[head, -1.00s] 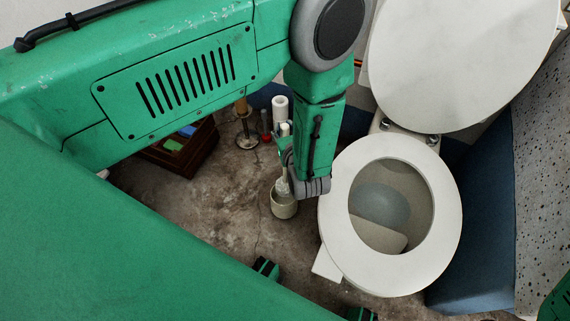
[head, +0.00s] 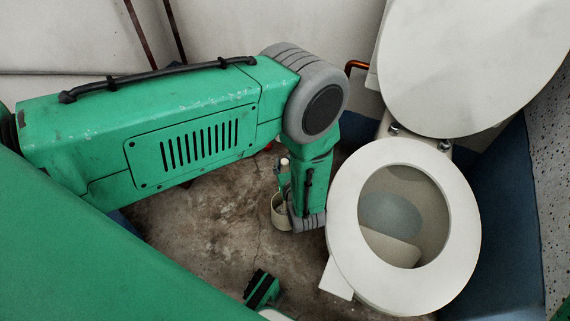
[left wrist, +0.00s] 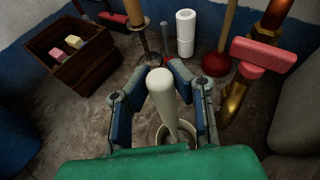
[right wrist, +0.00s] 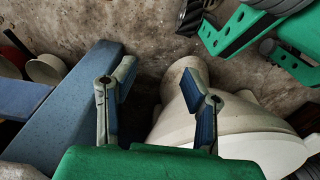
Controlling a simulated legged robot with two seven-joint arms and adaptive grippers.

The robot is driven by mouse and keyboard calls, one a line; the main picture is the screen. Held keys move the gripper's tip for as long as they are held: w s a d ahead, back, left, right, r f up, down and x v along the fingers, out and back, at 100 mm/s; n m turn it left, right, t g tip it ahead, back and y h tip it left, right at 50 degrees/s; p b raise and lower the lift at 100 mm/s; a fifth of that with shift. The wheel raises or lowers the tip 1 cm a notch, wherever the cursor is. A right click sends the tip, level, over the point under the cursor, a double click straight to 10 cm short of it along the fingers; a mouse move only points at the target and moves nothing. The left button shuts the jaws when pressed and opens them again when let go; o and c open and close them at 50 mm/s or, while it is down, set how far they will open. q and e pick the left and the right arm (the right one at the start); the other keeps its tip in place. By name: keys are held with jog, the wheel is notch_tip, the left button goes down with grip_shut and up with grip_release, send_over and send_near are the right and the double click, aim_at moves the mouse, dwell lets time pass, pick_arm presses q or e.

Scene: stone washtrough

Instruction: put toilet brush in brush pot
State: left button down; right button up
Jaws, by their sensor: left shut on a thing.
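The toilet brush (left wrist: 162,88) has a cream handle that stands nearly upright between the fingers of my left gripper (left wrist: 190,88), which is shut on it. The handle's top also shows in the head view (head: 284,163). The cream brush pot (head: 280,217) stands on the floor left of the toilet, and its rim shows behind the handle in the left wrist view (left wrist: 186,129). The brush's lower end reaches into the pot's mouth; how deep it sits is hidden. My right gripper (right wrist: 160,85) is open and empty, near the toilet's base.
The toilet (head: 345,240) with raised lid stands right of the pot. Behind the pot are a white cylinder (left wrist: 185,33), a red plunger (left wrist: 217,62) and a brass pipe with a red handle (left wrist: 262,55). A wooden crate (left wrist: 78,75) stands back left. Floor left of the pot is clear.

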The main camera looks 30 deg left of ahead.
pick_arm(q)
jog(key=c, duration=1.7)
grip_release()
jog(key=shift+o, duration=1.2)
jog(key=shift+d, duration=0.15)
jog(key=shift+d+r, duration=0.1)
